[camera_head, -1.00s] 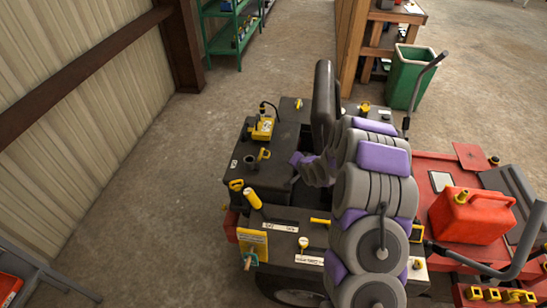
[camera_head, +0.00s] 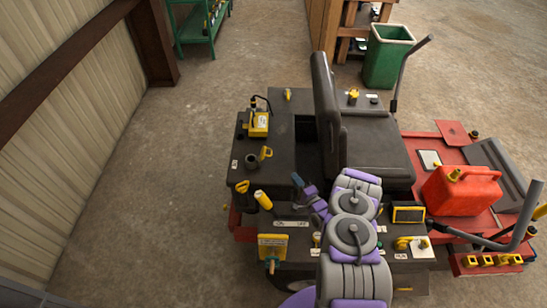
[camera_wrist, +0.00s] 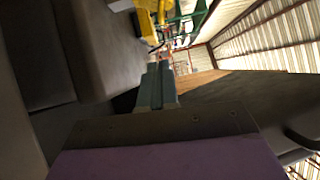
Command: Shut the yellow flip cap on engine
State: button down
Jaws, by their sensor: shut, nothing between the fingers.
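The yellow flip cap (camera_head: 265,153) stands raised beside a short dark filler neck (camera_head: 252,162) on the mower's black rear deck, left of the seat, in the head view. It looks open. My gripper (camera_head: 297,180) is right of the cap and nearer the camera, apart from it, above the dark gap beside the seat. In the wrist view my gripper's fingers (camera_wrist: 157,82) are together and empty. Yellow parts (camera_wrist: 150,18) show beyond the fingertips there; I cannot tell whether the cap is among them.
A yellow box with a black cable (camera_head: 258,124) sits behind the cap. The black seat (camera_head: 370,150) rises right of my gripper. A yellow-handled part (camera_head: 263,200) stands in front left. A red fuel can (camera_head: 460,190) is at right. The floor to the left is clear.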

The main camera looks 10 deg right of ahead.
jog(key=shift+m, duration=0.3)
jog(key=b+x, duration=0.1)
jog(key=x, duration=0.6)
jog(key=b+x, duration=0.1)
jog(key=x, duration=0.2)
jog(key=shift+a+r+b, duration=0.1)
jog(key=shift+a+b, duration=0.2)
jog(key=shift+a, duration=0.15)
jog(key=shift+w+a+r, duration=0.2)
jog(key=shift+w+a, duration=0.25)
jog(key=shift+w, duration=0.1)
jog(key=shift+a, duration=0.55)
jog(key=shift+r, duration=0.1)
jog(key=shift+d+r, duration=0.15)
jog(key=shift+d, duration=0.05)
jog(key=shift+n, duration=0.4)
